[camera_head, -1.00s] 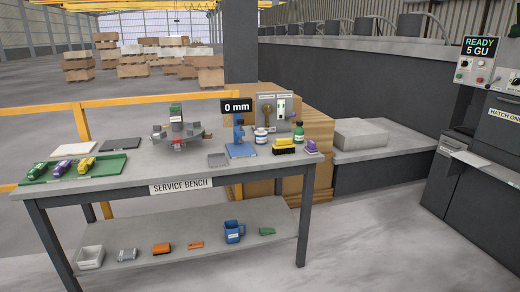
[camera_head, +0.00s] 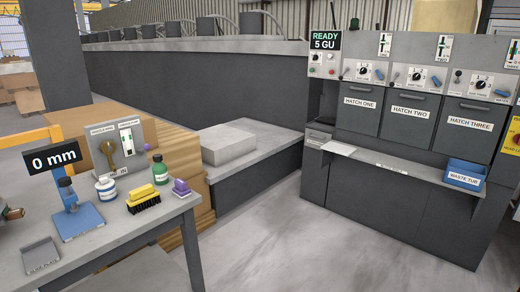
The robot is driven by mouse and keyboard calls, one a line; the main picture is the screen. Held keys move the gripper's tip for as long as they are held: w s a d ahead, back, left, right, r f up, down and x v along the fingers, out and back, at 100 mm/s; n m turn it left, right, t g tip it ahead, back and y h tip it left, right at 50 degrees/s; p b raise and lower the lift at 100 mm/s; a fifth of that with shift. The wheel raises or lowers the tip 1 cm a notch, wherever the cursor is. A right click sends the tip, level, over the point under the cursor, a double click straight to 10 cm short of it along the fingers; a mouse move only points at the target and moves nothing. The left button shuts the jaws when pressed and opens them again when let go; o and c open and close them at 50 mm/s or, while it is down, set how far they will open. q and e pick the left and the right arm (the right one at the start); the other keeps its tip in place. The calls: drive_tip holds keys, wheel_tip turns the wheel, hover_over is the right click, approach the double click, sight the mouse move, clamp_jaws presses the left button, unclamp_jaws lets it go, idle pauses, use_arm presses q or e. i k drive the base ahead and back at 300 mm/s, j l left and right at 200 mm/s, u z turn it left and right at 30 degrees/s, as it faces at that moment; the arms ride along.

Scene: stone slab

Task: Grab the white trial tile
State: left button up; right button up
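A thin flat white piece (camera_head: 339,148) lies on the grey ledge (camera_head: 400,166) under the hatches, at its left end. It may be the white trial tile, but it is too small to be sure. No other flat white tile shows in this view. Neither of my grippers is in view.
The bench (camera_head: 130,226) at lower left holds a blue stand (camera_head: 78,222), a yellow brush (camera_head: 143,198), a green bottle (camera_head: 159,170) and a white jar (camera_head: 106,188). A blue waste tub (camera_head: 466,174) sits at the ledge's right. A stone block (camera_head: 229,142) lies mid-view. The floor (camera_head: 310,235) is clear.

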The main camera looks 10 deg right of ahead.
sight(333, 147)
drive_tip(key=i+l+z, duration=0.2)
drive_tip(key=i+z, duration=0.25)
drive_tip(key=i+l+z, duration=0.1)
drive_tip(key=i+z, duration=0.15)
drive_tip(key=z, duration=0.25)
drive_tip(key=i+j+z, duration=0.1)
drive_tip(key=i+z, duration=0.35)
drive_tip(key=i+u, duration=0.1)
drive_tip(key=i, duration=0.6)
drive_tip(key=i+l+u, duration=0.15)
drive_tip(key=i, duration=0.55)
